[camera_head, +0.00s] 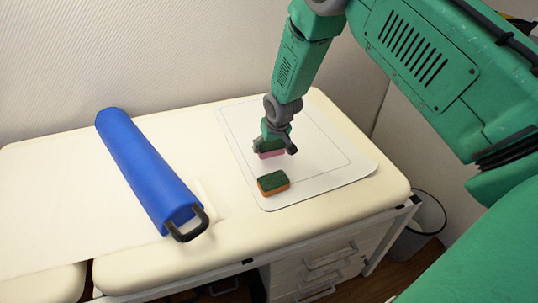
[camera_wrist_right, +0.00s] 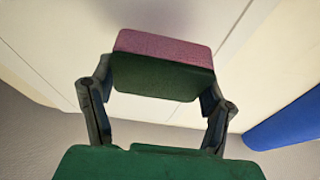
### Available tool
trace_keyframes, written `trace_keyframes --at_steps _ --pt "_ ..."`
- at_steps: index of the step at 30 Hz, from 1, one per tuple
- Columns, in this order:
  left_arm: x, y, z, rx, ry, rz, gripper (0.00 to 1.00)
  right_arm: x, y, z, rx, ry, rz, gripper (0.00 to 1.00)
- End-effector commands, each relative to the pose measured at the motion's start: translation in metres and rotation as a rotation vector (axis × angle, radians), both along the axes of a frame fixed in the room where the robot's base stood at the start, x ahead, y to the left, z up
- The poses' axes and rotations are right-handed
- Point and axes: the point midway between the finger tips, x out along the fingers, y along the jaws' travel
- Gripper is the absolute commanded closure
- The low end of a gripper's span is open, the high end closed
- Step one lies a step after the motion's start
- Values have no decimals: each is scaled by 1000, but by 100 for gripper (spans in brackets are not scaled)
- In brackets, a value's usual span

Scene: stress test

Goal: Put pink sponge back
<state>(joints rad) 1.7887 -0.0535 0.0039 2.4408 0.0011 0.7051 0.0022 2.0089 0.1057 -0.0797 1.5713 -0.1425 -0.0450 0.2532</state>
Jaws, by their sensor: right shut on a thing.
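The pink sponge (camera_head: 271,154) has a dark green layer and is held in my right gripper (camera_head: 275,147) over the white mat (camera_head: 318,188). In the right wrist view, the pink sponge (camera_wrist_right: 165,48) sits between the two fingers of my right gripper (camera_wrist_right: 157,88), which are shut on it. An orange sponge (camera_head: 274,184) with a green top lies on the mat, a little nearer to me than the held sponge. I cannot tell whether the pink sponge touches the mat. My left gripper is not in view.
A blue roll (camera_head: 150,170) with a dark handle lies on the left of the cream padded table (camera_head: 226,240). It also shows in the right wrist view (camera_wrist_right: 287,124). A bin (camera_head: 421,216) stands on the floor at the right. The mat's right part is clear.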

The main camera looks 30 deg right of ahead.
Motion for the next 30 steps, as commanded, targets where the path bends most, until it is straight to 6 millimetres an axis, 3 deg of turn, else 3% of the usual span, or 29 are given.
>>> trace_keyframes --at_steps 9,21,22,23,30 --pt "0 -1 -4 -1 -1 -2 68 -1 4 -35 -5 2 1 57" --pt "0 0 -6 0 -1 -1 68 0 3 -42 -2 1 0 57" --pt "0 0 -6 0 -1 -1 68 0 2 -42 -2 1 0 23" --pt "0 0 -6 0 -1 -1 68 0 2 -42 -1 0 1 12" --pt "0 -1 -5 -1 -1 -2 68 0 2 -41 -2 1 0 9"
